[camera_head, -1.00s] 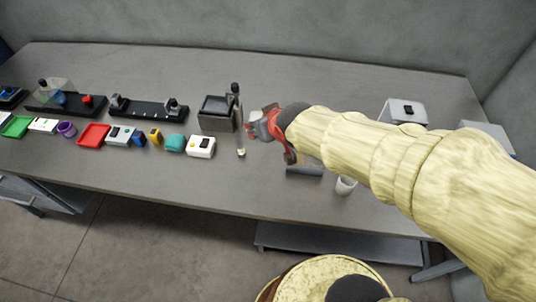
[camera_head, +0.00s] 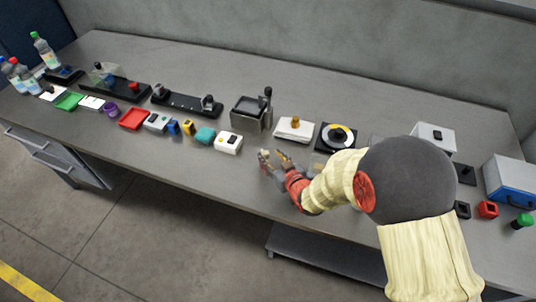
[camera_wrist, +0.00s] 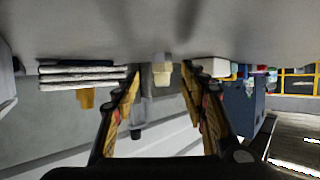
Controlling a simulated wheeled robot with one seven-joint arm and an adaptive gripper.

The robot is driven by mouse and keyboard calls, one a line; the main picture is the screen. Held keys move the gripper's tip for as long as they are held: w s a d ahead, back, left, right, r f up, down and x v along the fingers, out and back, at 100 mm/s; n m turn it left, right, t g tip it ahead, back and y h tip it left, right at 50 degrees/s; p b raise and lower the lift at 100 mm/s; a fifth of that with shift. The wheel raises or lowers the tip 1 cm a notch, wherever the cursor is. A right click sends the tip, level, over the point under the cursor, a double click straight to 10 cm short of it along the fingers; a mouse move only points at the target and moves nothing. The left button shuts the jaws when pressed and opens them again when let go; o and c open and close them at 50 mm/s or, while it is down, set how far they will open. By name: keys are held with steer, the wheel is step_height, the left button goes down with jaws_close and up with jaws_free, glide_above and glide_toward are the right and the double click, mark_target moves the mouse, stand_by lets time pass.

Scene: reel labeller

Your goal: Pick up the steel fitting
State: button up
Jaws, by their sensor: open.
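A small stepped, pale metallic piece that looks like the steel fitting (camera_wrist: 162,72) stands on the table in the wrist view, wide at its base and narrower at its free end. That view is upside down, with the table at the top. The fitting appears between the two fingertips of my gripper (camera_wrist: 160,88), apart from both; its distance beyond them is hard to judge. In the head view my gripper (camera_head: 275,158) is low over the front of the table, open and empty. The fitting is hard to separate from the fingers there.
A white box (camera_head: 229,143) is close on the left. Bare table lies in front.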

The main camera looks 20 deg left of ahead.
mark_target(266, 151)
steer(key=x, duration=0.2)
steer(key=r+b+x, duration=0.1)
steer(key=x, duration=0.1)
steer(key=shift+w+a+f, duration=0.2)
steer(key=shift+w+a, duration=0.1)
steer(key=shift+a, duration=0.15)
steer(key=shift+c, duration=0.3)
jaws_close()
